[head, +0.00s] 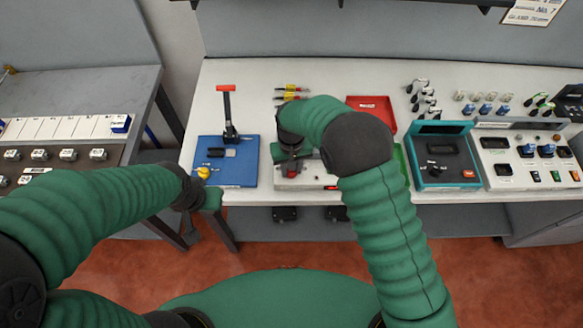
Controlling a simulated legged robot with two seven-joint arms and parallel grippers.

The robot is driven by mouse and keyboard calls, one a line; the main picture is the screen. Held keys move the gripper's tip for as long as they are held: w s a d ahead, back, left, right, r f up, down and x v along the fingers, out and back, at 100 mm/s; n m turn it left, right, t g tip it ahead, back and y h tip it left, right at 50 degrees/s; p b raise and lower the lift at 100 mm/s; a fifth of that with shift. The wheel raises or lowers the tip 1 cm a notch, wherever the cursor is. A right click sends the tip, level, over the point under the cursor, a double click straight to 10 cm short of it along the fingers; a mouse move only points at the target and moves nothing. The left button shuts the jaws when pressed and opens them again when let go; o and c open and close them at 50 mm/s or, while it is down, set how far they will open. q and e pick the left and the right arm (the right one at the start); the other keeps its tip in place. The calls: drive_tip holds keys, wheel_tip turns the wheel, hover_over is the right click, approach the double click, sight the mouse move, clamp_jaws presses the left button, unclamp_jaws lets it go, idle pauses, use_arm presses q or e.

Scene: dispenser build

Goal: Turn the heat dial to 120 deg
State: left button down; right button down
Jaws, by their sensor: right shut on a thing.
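My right gripper (290,168) points down over a small white device (316,176) at the table's front edge, between a blue base and a green tray. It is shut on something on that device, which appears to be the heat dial. The dial itself is hidden by the gripper and arm, so its pointer and scale cannot be read. The device shows a red part near its front. My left gripper (208,196) is low at the table's front edge, just before the blue base; its jaws cannot be made out.
The blue base (240,174) carries a press with a red handle (226,88) and a yellow knob (204,173). A red tray (372,112) lies behind my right arm. A teal device (442,128) and a white control panel (525,165) stand to the right. Connectors lie at the back.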

drive_tip(key=shift+w+r, duration=0.2)
drive_tip(key=shift+w, duration=0.1)
drive_tip(key=c, duration=1.3)
unclamp_jaws()
drive_tip(key=shift+o, duration=1.3)
drive_tip(key=shift+f, duration=0.1)
drive_tip(key=shift+s+a+f, duration=0.1)
wheel_tip(320, 180, up, 17)
drive_tip(key=b, duration=0.2)
drive_tip(key=shift+f, duration=0.15)
